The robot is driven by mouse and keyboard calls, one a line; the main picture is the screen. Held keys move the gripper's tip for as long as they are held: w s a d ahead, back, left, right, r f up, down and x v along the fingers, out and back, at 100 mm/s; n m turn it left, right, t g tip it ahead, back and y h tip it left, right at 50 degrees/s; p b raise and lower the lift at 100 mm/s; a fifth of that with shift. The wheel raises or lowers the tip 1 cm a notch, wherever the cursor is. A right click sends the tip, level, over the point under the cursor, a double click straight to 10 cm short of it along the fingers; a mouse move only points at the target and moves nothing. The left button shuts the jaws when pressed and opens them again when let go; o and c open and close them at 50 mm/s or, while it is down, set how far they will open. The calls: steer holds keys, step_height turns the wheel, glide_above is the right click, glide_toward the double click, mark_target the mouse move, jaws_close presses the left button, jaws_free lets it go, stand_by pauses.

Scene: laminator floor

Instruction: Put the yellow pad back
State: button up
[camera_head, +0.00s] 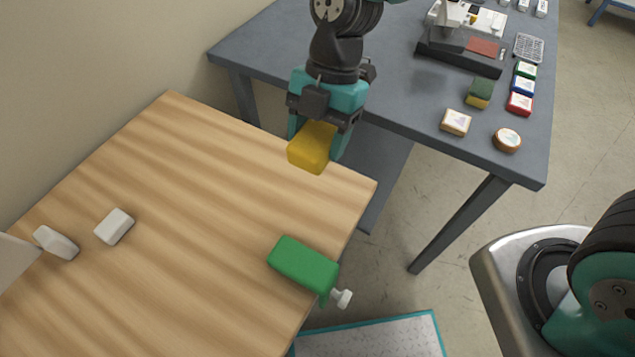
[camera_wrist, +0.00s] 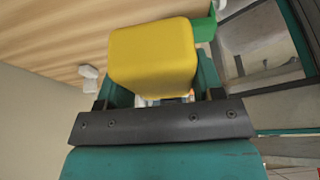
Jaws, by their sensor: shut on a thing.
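My gripper (camera_head: 320,136) is shut on the yellow pad (camera_head: 312,147), a rounded yellow block. It holds the pad above the far right part of the wooden table (camera_head: 190,190), near its edge. In the wrist view the yellow pad (camera_wrist: 152,57) fills the space between the fingers and hides much of what lies beyond it.
A green block with a white knob (camera_head: 303,263) sits at the wooden table's right edge. White blocks (camera_head: 114,226) lie at left. The grey table (camera_head: 420,85) behind holds a machine (camera_head: 462,48), a green-yellow sponge (camera_head: 479,92), colored boxes (camera_head: 522,86) and small pads (camera_head: 455,122).

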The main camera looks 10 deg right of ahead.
mark_target(315, 198)
step_height(315, 198, down, 13)
steer(key=shift+f+p, duration=0.1)
steer(key=shift+p, duration=0.25)
steer(key=shift+f, duration=0.1)
steer(key=o, duration=1.1)
steer(key=shift+c, duration=0.2)
steer(key=b+v, duration=0.2)
steer(key=v, duration=1)
steer(key=s+d+r+m+t, duration=0.1)
steer(key=s+d+r+m, duration=0.2)
steer(key=s+r+m, duration=0.4)
steer(key=s+d+r+m+t+y, duration=0.1)
steer(key=s+d+r+m, duration=0.3)
steer(key=m, duration=1)
steer(key=s+r+t, duration=0.1)
steer(key=s+r, duration=0.2)
steer(key=r, duration=0.1)
steer(key=shift+t, duration=0.3)
